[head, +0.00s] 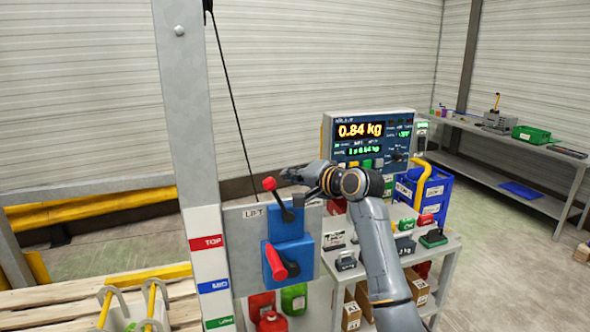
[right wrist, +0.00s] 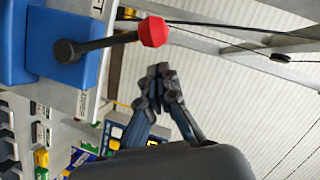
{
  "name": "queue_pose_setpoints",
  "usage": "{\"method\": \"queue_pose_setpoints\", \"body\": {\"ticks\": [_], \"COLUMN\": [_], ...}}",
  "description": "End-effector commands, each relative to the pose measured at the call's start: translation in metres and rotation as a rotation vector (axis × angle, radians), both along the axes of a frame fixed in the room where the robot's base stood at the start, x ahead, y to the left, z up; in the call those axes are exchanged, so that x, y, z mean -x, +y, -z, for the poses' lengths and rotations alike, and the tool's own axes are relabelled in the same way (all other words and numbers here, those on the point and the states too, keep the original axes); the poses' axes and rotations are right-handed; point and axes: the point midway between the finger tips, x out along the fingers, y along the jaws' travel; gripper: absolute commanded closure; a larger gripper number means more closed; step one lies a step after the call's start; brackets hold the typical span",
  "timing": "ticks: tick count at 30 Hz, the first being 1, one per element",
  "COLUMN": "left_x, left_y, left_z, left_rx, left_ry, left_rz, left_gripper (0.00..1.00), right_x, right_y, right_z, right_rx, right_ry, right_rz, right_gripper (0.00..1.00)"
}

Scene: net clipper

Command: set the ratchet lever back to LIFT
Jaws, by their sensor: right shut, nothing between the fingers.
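The ratchet lever (head: 278,199) has a black arm and a red knob (head: 270,184). It pivots at the top of a blue housing and leans up and to the left, its knob above the LIFT label (head: 254,211). In the right wrist view the red knob (right wrist: 153,31) stands beyond my right gripper's fingertips (right wrist: 158,75), with a visible gap. My right gripper (head: 291,174) is shut and empty, just right of the knob in the head view. The blue housing (head: 305,252) also carries a lower red handle (head: 275,262). My left gripper is not in view.
A grey post (head: 186,110) with TOP and MID labels rises left of the panel. A display (head: 372,135) reading 0.84 kg stands behind my right arm. A cart (head: 440,262) with small coloured items is at right. A cable hangs behind the lever.

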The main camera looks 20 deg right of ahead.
Motion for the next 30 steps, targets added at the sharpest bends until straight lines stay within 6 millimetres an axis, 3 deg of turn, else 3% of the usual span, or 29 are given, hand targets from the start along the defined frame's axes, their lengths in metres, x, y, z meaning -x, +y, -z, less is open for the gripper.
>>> {"method": "queue_pose_setpoints", "body": {"ticks": [3,6,16,30], "left_x": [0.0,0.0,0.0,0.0], "left_y": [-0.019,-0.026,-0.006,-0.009], "left_z": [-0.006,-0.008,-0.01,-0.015], "left_rx": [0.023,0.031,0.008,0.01], "left_ry": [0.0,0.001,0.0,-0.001], "left_rz": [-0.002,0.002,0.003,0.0], "left_gripper": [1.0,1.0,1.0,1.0], "right_x": [0.001,0.001,0.001,0.0], "right_y": [0.008,0.013,0.019,0.019], "right_z": [-0.001,0.0,0.002,-0.001], "right_rx": [0.002,0.002,-0.001,-0.002], "right_ry": [0.001,0.001,0.001,0.003], "right_rz": [-0.002,-0.002,-0.003,-0.004], "right_gripper": [1.0,1.0,1.0,1.0]}}
